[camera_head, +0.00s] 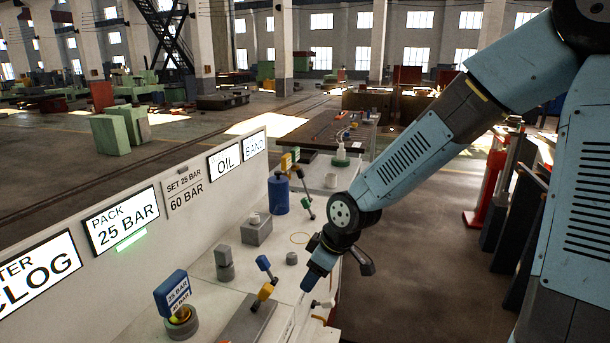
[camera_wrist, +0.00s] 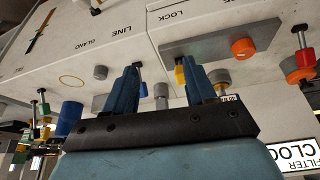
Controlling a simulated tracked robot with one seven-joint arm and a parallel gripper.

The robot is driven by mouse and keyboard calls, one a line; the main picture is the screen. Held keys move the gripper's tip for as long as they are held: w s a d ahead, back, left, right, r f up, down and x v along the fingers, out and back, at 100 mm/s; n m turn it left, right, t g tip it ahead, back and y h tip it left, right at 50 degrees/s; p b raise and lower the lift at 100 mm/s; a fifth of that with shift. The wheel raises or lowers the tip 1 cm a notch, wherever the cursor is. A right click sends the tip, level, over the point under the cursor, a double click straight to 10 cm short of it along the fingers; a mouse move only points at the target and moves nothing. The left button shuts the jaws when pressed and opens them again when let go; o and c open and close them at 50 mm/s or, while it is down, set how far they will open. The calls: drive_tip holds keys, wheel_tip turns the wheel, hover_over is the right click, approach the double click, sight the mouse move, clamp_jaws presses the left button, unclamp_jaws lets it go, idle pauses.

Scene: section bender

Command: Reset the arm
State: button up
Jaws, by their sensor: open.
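My arm reaches down from the upper right in the head view, with the gripper (camera_head: 310,283) low over the white bench top. In the wrist view the two blue fingers of my gripper (camera_wrist: 162,76) stand apart with nothing held between them. The yellow-and-blue handle also shows in the head view (camera_head: 264,291), left of the gripper.
A sign panel (camera_head: 182,195) stands along the bench's left side. A gauge block marked 25 BAR (camera_head: 172,293), a blue cylinder (camera_head: 279,195) and a grey block (camera_head: 256,230) stand on the bench.

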drive_tip(key=s+d+r+m+t+h, duration=0.15)
drive_tip(key=d+r+m+h, duration=0.45)
drive_tip(key=d, duration=0.6)
drive_tip(key=s+d+r+m+t+y, duration=0.1)
drive_tip(key=s+d+r+m, duration=0.2)
drive_tip(key=s+r, duration=0.3)
drive_tip(key=s+d+r+m+t, duration=0.1)
drive_tip(key=s+d+r+m, duration=0.2)
drive_tip(key=s+d+r, duration=0.3)
wheel_tip(320, 180, up, 4)
drive_tip(key=shift+s+f+m+y, duration=0.1)
drive_tip(key=shift+s+m+y, duration=0.25)
drive_tip(key=shift+m+y, duration=0.05)
drive_tip(key=shift+s+d, duration=0.2)
drive_tip(key=shift+s, duration=0.1)
drive_tip(key=shift+c, duration=0.3)
